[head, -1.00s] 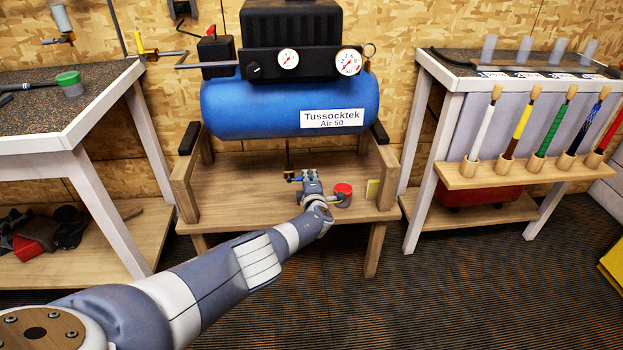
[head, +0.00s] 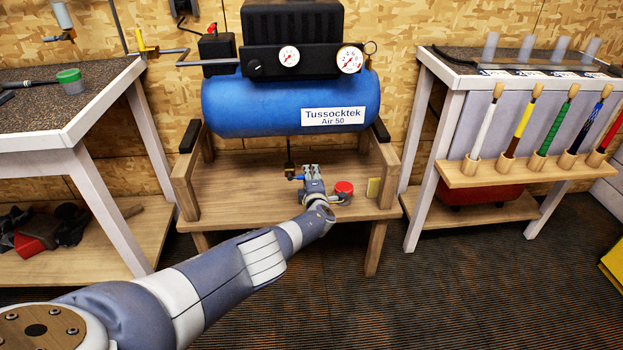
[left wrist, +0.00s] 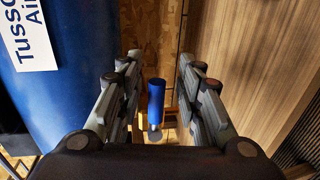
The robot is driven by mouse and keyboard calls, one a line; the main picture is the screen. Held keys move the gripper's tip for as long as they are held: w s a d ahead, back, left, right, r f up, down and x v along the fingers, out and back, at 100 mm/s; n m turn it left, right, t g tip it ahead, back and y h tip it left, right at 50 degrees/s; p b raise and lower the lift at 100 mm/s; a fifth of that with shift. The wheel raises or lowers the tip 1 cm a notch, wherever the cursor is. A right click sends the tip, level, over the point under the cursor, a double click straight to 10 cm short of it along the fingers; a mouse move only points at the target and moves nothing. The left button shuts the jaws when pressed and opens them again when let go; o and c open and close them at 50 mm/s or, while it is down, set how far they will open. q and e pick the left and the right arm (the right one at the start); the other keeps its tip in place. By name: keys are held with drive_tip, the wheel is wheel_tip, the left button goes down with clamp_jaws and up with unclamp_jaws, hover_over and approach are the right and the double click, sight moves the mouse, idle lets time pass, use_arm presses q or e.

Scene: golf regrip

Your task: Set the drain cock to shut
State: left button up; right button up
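The drain cock (head: 290,173) hangs on a thin pipe below the blue tank, just above the wooden shelf. Its blue lever (left wrist: 156,98) shows in the left wrist view between the two fingers, with a gap on each side. My left gripper (head: 309,170) is at the right of the cock in the head view and hides part of it. The left wrist view shows the same gripper (left wrist: 160,85) open, its fingers apart and empty. The cock's body is mostly hidden in both views. My right gripper is in neither view.
The blue tank (head: 250,105) sits close above the gripper. The shelf's left part is clear.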

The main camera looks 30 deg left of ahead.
use_arm(q)
drive_tip(key=shift+r, duration=0.25)
drive_tip(key=shift+s+r, duration=0.1)
drive_tip(key=shift+s, duration=0.05)
drive_tip(key=shift+s, duration=0.1)
drive_tip(key=v, duration=1.1)
drive_tip(key=shift+s+d+f, duration=0.2)
drive_tip(key=shift+d+f, duration=0.05)
drive_tip(key=shift+d, duration=0.05)
drive_tip(key=shift+f, duration=0.1)
